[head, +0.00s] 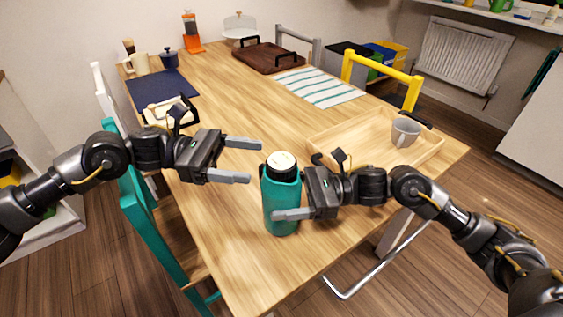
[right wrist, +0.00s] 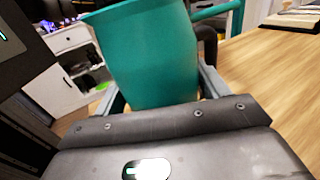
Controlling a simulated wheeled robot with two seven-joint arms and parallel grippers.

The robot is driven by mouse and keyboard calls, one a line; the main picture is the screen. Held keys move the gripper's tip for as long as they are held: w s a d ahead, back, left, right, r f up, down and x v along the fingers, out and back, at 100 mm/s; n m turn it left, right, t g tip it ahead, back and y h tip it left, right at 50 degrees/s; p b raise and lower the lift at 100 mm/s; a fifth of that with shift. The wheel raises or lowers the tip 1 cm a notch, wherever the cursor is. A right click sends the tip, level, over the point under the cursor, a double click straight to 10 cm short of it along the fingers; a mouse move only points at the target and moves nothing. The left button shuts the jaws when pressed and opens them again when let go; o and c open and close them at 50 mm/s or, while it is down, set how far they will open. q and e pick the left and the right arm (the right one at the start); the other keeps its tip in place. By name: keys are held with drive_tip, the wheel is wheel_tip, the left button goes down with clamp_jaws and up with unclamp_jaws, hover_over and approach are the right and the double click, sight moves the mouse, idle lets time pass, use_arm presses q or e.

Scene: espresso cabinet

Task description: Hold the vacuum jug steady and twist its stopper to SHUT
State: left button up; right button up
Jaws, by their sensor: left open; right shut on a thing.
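The teal vacuum jug (head: 281,205) stands upright near the table's front edge in the head view. Its black collar surrounds a pale stopper (head: 283,160) on top; I cannot read any marking on it. My right gripper (head: 291,214) is shut around the jug's body from the right. In the right wrist view the jug (right wrist: 150,55) fills the space between the fingers. My left gripper (head: 254,161) is open and empty, left of the jug's top, with its fingers pointing right. It appears apart from the stopper.
A wooden tray (head: 350,130) with a grey mug (head: 405,132) lies right of the jug, behind my right arm. A teal chair (head: 150,215) stands at left.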

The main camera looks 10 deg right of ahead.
sight(282, 164)
use_arm(q)
drive_tip(key=x, duration=0.7)
drive_tip(key=shift+s+d, duration=0.1)
drive_tip(key=shift+d, duration=0.2)
drive_tip(key=shift+c, duration=0.2)
drive_tip(key=c, duration=0.9)
